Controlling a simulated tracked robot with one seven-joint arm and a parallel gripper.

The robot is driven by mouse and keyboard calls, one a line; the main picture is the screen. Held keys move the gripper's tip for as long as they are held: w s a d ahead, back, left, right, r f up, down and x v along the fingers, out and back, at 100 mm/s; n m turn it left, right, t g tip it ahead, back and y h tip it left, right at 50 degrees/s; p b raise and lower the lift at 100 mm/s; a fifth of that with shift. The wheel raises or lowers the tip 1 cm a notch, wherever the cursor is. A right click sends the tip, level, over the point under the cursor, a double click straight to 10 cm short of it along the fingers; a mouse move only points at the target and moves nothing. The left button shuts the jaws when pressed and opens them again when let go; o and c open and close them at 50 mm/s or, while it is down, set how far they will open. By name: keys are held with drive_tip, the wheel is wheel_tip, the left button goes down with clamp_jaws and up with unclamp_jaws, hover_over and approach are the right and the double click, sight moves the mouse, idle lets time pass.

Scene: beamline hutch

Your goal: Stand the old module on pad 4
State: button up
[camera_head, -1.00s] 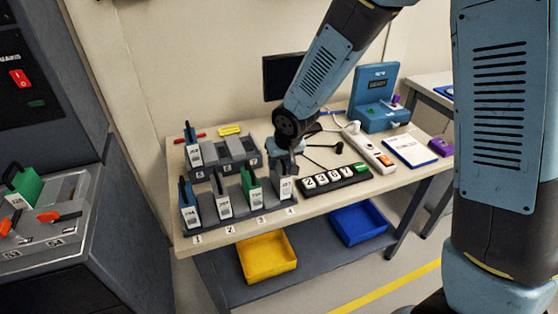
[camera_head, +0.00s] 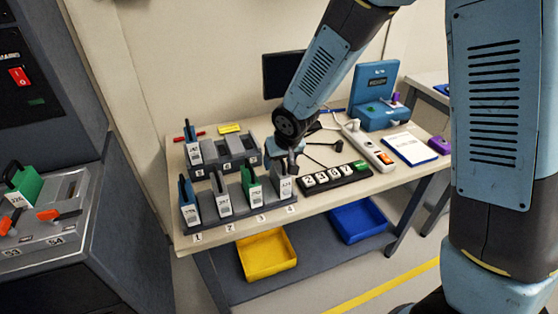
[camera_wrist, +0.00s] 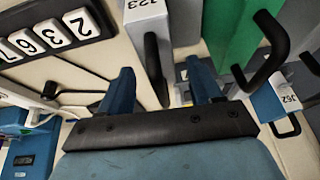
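A grey module with a white label (camera_head: 286,187) stands upright in the front rack at pad 4 (camera_head: 291,209). In the wrist view the same module (camera_wrist: 148,12) shows its black handle, which lies between my two blue fingers. My gripper (camera_wrist: 163,82) is open, with a gap on each side of the handle. In the head view my gripper (camera_head: 288,157) is just above this module, and its fingers are small and partly hidden. Which module the task calls old is not marked in view.
A rear rack (camera_head: 228,155) holds a blue module (camera_head: 194,145). A number block (camera_head: 335,178) lies to the right.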

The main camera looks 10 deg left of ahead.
drive_tip(key=v, duration=1.3)
drive_tip(key=shift+s+r, duration=0.15)
drive_tip(key=shift+r, duration=0.15)
drive_tip(key=shift+d, duration=0.1)
